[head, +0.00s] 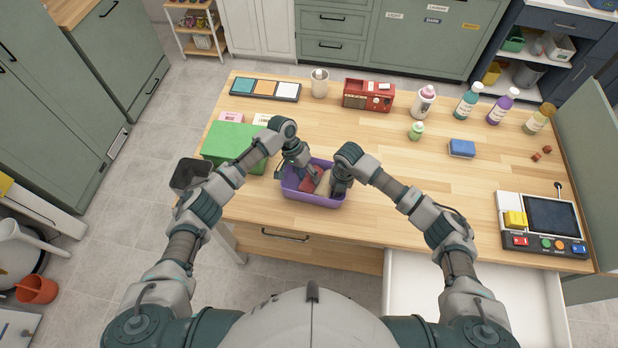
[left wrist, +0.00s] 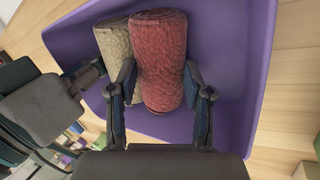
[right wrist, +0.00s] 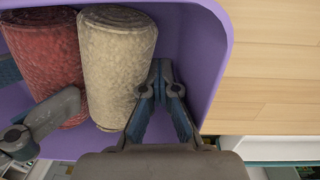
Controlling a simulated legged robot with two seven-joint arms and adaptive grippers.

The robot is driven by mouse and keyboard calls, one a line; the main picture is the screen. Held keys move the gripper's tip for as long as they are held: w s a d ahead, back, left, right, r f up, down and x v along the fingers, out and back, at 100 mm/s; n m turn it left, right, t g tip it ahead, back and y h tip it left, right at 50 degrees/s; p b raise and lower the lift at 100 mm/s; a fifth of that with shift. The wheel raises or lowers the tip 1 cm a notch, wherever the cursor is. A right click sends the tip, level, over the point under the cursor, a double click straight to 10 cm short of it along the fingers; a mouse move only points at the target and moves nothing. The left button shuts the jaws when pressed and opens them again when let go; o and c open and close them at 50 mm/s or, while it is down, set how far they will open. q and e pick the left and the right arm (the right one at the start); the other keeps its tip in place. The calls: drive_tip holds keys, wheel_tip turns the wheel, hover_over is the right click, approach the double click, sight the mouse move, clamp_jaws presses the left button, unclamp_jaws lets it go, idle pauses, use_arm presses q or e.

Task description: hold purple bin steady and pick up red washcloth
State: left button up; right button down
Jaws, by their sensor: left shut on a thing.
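The purple bin (head: 312,199) sits on the wooden table near its front edge. A rolled red washcloth (left wrist: 158,55) lies in it beside a rolled beige washcloth (left wrist: 115,45). Both rolls also show in the right wrist view, red (right wrist: 45,60) at left and beige (right wrist: 115,65) at right. My left gripper (left wrist: 160,85) reaches into the bin with one finger on each side of the red roll, shut on it. My right gripper (right wrist: 165,85) is at the bin's right side, beside the beige roll, its fingertips close together with no cloth between them.
A green box (head: 233,147) stands left of the bin. A device with a screen (head: 550,218) is at the right. An open white drawer (head: 470,290) juts out at front right.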

sight(308, 176)
drive_tip(key=shift+d+f, duration=0.15)
use_arm(q)
wheel_tip(308, 176, up, 10)
idle(0.3)
use_arm(e)
drive_tip(key=c, duration=1.2)
unclamp_jaws()
drive_tip(key=shift+c, duration=0.2)
drive_tip(key=shift+s, duration=0.1)
wheel_tip(308, 176, up, 12)
drive_tip(key=shift+d, duration=0.2)
